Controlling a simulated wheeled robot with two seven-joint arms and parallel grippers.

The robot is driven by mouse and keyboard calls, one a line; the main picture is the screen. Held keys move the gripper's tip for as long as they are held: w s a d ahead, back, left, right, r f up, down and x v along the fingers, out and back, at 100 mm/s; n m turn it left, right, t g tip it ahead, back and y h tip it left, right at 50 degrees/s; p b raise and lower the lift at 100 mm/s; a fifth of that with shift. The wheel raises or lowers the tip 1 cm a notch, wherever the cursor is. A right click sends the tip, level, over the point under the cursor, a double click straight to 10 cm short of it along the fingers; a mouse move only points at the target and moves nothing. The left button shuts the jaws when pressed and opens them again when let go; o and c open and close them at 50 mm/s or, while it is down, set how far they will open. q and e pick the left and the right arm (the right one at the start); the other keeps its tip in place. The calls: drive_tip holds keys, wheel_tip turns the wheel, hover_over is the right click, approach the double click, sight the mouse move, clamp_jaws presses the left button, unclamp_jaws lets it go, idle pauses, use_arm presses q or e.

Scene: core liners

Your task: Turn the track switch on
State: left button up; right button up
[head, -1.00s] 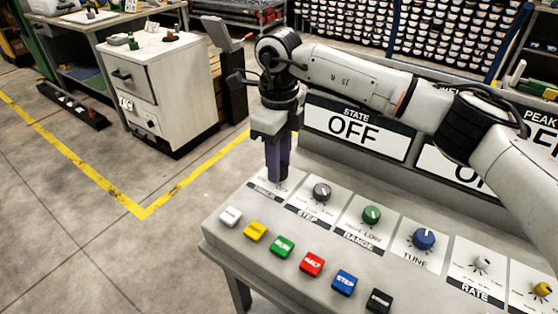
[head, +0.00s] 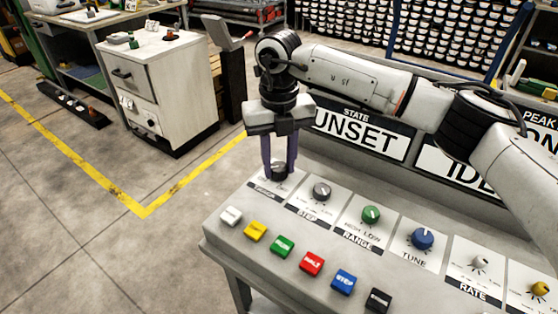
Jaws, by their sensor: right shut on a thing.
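My right gripper (head: 279,167) reaches down over the leftmost knob (head: 278,173) of the sloped console. Its two purple fingers stand on either side of this dark knob and are shut on it. The knob's label is too small and partly covered to read, so I cannot tell for sure which control is named track. To its right in the row are a grey STEP knob (head: 321,191), a green RANGE knob (head: 371,214) and a blue TUNE knob (head: 423,239). The STATE display (head: 359,132) reads UNSET. My left gripper is not in view.
A front row of coloured buttons includes white (head: 231,216), yellow (head: 255,231) and red (head: 312,264). A white RATE knob (head: 480,262) and a yellow knob (head: 541,289) are at right. A cabinet (head: 160,90) stands behind; open floor lies left.

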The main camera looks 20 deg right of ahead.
sight(279, 167)
drive_tip(key=shift+m, duration=0.5)
drive_tip(key=o, duration=1.1)
drive_tip(key=shift+c, duration=0.2)
drive_tip(key=shift+r, duration=0.1)
wheel_tip(279, 167, up, 10)
